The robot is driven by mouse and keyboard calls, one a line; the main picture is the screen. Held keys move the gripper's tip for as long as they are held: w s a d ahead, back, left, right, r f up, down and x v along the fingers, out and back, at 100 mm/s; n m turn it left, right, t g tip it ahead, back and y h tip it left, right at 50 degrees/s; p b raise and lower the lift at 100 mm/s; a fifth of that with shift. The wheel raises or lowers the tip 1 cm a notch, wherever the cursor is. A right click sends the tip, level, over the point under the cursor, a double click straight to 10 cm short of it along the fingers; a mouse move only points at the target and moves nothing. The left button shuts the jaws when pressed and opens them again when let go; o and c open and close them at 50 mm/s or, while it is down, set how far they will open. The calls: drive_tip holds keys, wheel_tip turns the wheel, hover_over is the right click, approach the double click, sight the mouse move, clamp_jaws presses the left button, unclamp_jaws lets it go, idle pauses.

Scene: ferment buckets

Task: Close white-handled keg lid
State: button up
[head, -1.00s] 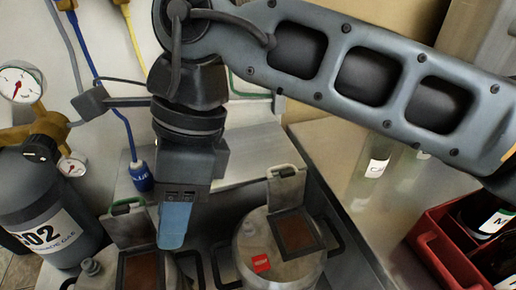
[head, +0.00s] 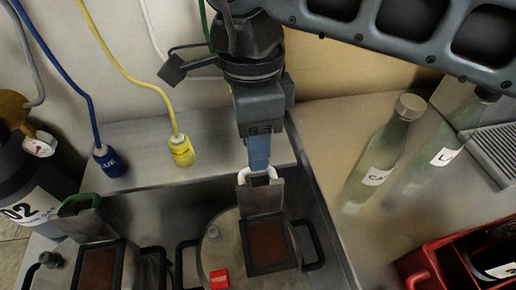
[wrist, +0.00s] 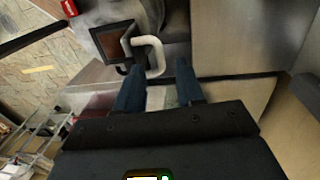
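The white-handled keg (head: 215,250) stands in the metal basin at the lower middle of the head view. Its lid (head: 262,197) stands upright and open behind the square dark opening (head: 267,243). The white handle (head: 243,176) is on the lid's top edge. My gripper (head: 259,166) points down right at this handle and partly covers it. In the wrist view the handle (wrist: 152,48) shows just beyond the blue fingertips (wrist: 160,68). The fingers are apart, with a visible gap between them. Whether they touch the handle cannot be told.
A green-handled keg (head: 60,270) with its lid also up stands at left. Blue (head: 109,162) and yellow (head: 182,152) hose ends hang behind. Glass bottles (head: 382,160) stand on the right counter, near a red crate (head: 432,266). A dark gas cylinder (head: 30,195) is at far left.

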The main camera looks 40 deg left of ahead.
sight(258, 189)
drive_tip(key=shift+s+d+f, duration=0.1)
drive_tip(key=shift+d+f, duration=0.05)
drive_tip(key=shift+f, duration=1.45)
clamp_jaws()
